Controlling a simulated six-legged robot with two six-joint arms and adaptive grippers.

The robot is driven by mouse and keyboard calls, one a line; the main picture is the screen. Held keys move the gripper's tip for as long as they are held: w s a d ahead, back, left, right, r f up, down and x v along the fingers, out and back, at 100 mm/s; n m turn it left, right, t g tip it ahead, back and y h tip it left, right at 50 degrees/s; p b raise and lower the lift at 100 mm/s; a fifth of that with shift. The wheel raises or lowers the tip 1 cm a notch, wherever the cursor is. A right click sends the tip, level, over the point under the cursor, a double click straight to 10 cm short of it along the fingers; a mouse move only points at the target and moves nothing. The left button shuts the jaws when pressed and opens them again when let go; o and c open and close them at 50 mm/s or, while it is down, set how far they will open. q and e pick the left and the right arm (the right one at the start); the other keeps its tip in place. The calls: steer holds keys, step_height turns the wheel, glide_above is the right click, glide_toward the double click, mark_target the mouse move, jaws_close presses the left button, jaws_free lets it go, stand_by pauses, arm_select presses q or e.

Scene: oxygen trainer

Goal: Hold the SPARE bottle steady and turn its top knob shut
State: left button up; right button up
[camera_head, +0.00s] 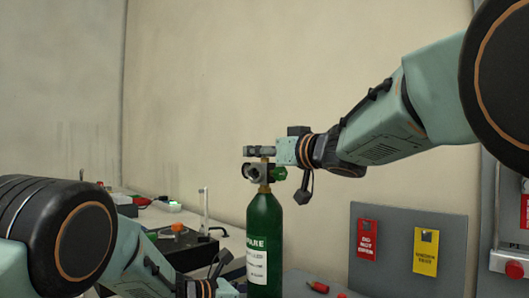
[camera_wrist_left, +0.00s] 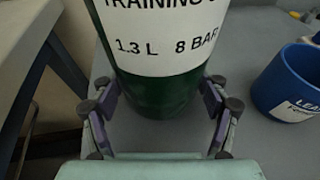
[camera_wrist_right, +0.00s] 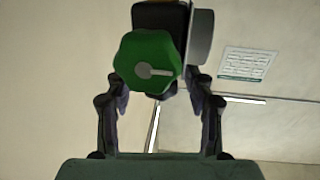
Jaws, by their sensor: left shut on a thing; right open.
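The SPARE bottle (camera_head: 262,230) is a green cylinder with a white label, standing upright on the bench in the head view. Its lower body (camera_wrist_left: 160,92) fills the left wrist view. My left gripper (camera_wrist_left: 160,100) is shut on the bottle low down, one finger on each side. A metal valve (camera_head: 258,172) sits on the bottle's neck, with a green knob (camera_head: 280,174) on its side. In the right wrist view the green knob (camera_wrist_right: 147,62) faces the camera, with a light pointer mark. My right gripper (camera_wrist_right: 160,105) is open, its fingertips just below either side of the knob.
A blue labelled cup (camera_wrist_left: 290,82) stands right of the bottle in the left wrist view. A grey panel with red (camera_head: 367,240) and yellow (camera_head: 425,252) tags is at right. A dark box (camera_head: 185,246) and small items lie at left.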

steer(key=v, duration=0.7)
steer(key=shift+s+d, duration=0.15)
steer(key=shift+s, duration=0.05)
steer(key=shift+d, duration=0.1)
steer(key=s+d+n+g+y, duration=0.2)
steer(key=s+d, duration=0.1)
steer(key=d, duration=0.1)
steer(key=x, duration=1.2)
steer(key=shift+w+r, duration=0.2)
steer(key=shift+c, duration=0.3)
jaws_close()
